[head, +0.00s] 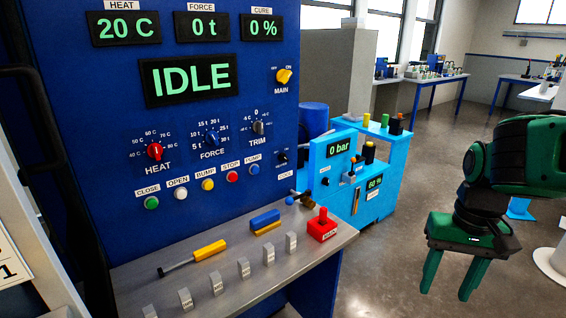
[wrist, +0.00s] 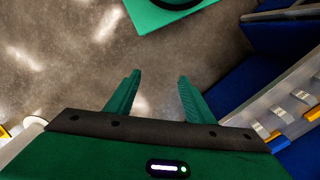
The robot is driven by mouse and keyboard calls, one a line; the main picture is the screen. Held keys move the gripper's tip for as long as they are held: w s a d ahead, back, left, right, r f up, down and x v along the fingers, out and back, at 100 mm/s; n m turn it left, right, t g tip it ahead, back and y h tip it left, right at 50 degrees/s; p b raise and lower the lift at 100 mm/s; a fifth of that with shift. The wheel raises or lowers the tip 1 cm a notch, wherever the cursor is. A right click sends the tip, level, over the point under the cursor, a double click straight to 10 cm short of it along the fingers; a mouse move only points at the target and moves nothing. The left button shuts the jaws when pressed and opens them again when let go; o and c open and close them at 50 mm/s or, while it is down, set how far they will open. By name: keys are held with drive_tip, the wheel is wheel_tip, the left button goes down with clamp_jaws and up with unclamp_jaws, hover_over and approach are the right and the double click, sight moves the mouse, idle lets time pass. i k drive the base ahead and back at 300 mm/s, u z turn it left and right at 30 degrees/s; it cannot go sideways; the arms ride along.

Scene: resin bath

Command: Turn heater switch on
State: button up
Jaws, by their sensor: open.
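Several small grey rocker switches (head: 243,267) stand in a slanted row along the front of the grey ledge below the blue control panel. Their labels are too small to read, so I cannot tell which one is the heater switch or how each is set. A red HEAT knob (head: 154,152) is on the panel above, and the HEAT display (head: 122,27) reads 20 C. My green gripper (head: 444,295) hangs fingers down over the floor, right of the ledge and well apart from it. It is open and empty, also in the wrist view (wrist: 159,75).
A yellow-handled tool (head: 208,250), a blue-and-yellow block (head: 265,220) and a red switch box (head: 322,226) are on the ledge (head: 140,275). A light-blue pump unit (head: 385,185) stands behind. Open floor lies between my gripper and the ledge.

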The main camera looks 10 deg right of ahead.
sight(282, 157)
drive_tip(key=z, duration=2.5)
drive_tip(key=k, duration=1.1)
drive_tip(key=u, duration=1.3)
drive_tip(key=i, duration=1)
